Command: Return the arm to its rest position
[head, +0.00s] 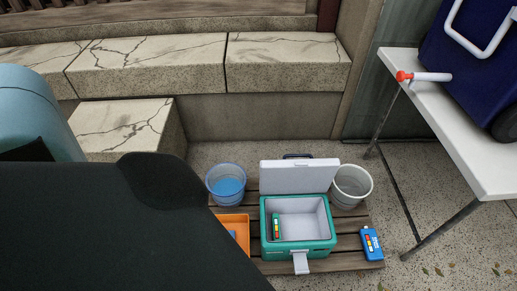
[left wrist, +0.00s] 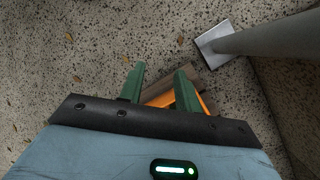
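My left arm (head: 110,225) fills the lower left of the head view as a large dark shape, with a pale blue part of it at the left edge. Its gripper is hidden in that view. In the left wrist view the left gripper (left wrist: 159,70) shows two green fingers, spread apart with nothing held between them. Beyond the fingers, part of an orange bin (left wrist: 163,98) and a strip of wood show over the speckled floor. My right gripper is in neither view.
A slatted wooden pallet (head: 347,262) holds an open teal cooler (head: 267,249) with a slim colored item (head: 277,227) inside, an orange bin (head: 241,220), a blue bucket (head: 213,188), a grey bucket (head: 352,198) and a blue pack (head: 371,243). A white table (head: 465,150) stands right; cracked stone benches (head: 150,85) stand behind.

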